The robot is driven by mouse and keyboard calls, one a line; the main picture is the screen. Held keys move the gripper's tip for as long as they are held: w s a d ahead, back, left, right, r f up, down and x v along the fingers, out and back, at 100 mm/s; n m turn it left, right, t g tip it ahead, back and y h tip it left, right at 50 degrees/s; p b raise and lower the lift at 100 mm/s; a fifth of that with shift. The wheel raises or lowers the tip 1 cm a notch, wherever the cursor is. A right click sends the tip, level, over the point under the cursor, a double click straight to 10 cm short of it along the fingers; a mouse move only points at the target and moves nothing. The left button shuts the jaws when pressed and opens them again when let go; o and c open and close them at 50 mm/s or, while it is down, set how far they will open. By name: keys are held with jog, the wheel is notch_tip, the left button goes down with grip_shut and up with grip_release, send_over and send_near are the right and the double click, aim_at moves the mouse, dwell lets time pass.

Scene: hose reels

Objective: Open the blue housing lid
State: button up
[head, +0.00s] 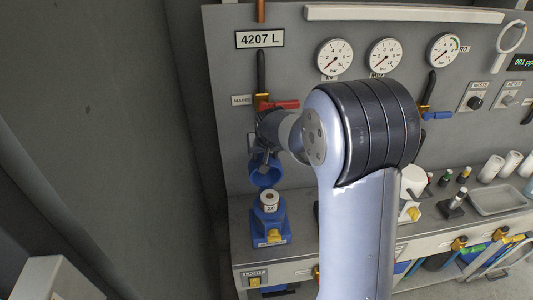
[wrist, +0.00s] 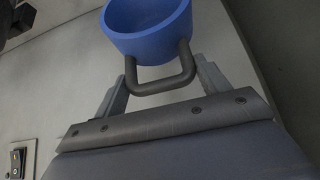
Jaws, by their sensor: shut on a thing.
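The blue housing (head: 270,226) stands upright on the bench at the left, with a pale cylinder (head: 269,199) showing in its top. The round blue lid (head: 266,178) is swung up above and behind it, its hollow side facing forward, so the housing is uncovered. In the wrist view the lid (wrist: 148,28) is a blue cup with a dark U-shaped handle (wrist: 160,84). My gripper (wrist: 161,75) is shut on this handle, with a finger at each side of it. In the head view my wrist hides most of the gripper and the hinge is unclear.
Red (head: 284,104) and blue-handled valves, pressure gauges (head: 335,56) and a "4207 L" plate (head: 260,39) are on the panel behind. A white device (head: 412,190), small bottles and a tray (head: 497,199) stand on the bench to the right.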

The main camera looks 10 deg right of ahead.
jog(key=shift+w+r, duration=0.25)
jog(key=shift+w, duration=0.15)
jog(key=o, duration=1)
jog(key=shift+o, duration=1.4)
jog(key=shift+w+f, duration=0.1)
jog(key=shift+f, duration=0.05)
jog(key=shift+s, duration=0.2)
jog(key=b+v, duration=0.2)
jog(key=v, duration=0.8)
jog(key=shift+r, duration=0.35)
jog(key=shift+s, duration=0.1)
